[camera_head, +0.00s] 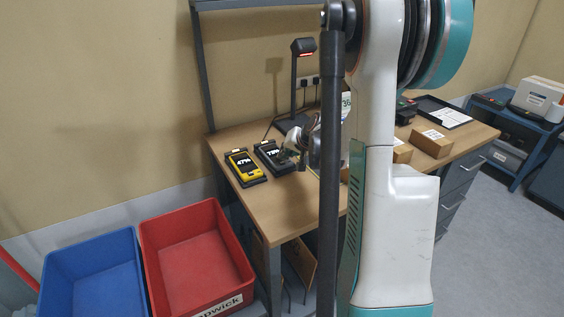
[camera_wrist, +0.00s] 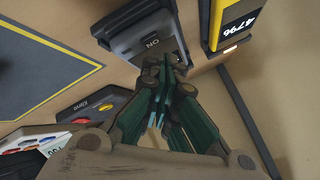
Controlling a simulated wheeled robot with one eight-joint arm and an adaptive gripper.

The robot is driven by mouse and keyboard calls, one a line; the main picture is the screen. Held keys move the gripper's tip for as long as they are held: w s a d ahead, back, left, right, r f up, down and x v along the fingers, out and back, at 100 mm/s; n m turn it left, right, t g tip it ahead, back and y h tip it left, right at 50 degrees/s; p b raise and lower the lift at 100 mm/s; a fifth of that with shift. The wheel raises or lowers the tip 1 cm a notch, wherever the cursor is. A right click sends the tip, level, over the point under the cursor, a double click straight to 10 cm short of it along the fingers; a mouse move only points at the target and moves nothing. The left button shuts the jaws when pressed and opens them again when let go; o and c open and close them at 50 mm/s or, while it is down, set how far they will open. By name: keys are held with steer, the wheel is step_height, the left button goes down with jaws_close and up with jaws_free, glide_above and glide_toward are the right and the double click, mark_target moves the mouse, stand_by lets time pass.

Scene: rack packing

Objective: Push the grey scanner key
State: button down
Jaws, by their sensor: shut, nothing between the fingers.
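The dark grey scanner (camera_head: 272,156) stands on the desk beside the yellow scanner (camera_head: 243,167). In the wrist view the grey scanner (camera_wrist: 125,24) is at the top centre, with a grey key marked "ON" (camera_wrist: 152,42) on its near end. The yellow scanner (camera_wrist: 234,22) is to its right there. My gripper (camera_wrist: 166,64) is shut and empty, its fingertips at the edge of the grey scanner, just beside the key. I cannot tell whether they touch it. In the head view my gripper (camera_head: 294,154) is right of the grey scanner, partly hidden by my arm.
A lamp-like stand (camera_head: 294,85) rises behind the scanners. Small boxes (camera_head: 432,142) and a black tray (camera_head: 443,112) are on the right of the desk (camera_head: 300,212). Red (camera_head: 178,212) and blue bins stand below.

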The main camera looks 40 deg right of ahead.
mark_target(284, 163)
steer(key=shift+r+p, duration=2.05)
steer(key=shift+r, duration=0.95)
